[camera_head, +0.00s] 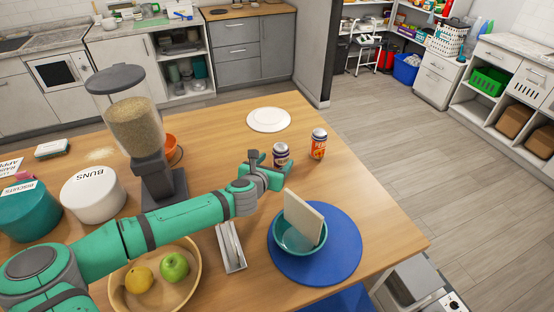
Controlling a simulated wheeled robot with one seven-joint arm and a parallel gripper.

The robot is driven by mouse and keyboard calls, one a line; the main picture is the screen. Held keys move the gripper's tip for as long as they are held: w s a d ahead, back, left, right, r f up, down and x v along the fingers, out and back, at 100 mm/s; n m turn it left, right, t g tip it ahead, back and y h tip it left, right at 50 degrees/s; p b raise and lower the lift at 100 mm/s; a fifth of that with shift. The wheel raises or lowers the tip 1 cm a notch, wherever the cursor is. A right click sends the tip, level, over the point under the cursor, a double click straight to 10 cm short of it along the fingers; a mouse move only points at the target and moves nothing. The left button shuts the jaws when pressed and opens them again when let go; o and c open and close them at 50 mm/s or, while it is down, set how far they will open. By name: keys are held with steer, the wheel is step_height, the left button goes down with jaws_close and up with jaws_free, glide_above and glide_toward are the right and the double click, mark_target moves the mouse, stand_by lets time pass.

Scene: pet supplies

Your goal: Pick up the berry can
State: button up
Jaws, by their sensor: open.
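A small dark purple can (281,154), likely the berry can, stands upright on the wooden table. An orange-red can (318,144) stands just to its right with a gap between them. My gripper (268,164) is open, low over the table, at the purple can's left and front side. It hides the lower part of that can. I cannot tell whether the fingers touch it or are around it.
A white plate (269,120) lies behind the cans. A teal bowl (300,245) holding a beige board (303,218) sits on a blue round mat (340,262) in front. A food dispenser (135,125) stands left of my gripper. The table's right edge is near the orange-red can.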

steer(key=x, duration=0.8)
steer(key=shift+w+d+r, duration=0.1)
steer(key=shift+d+r, duration=0.15)
steer(key=shift+d, duration=0.05)
steer(key=c, duration=1.4)
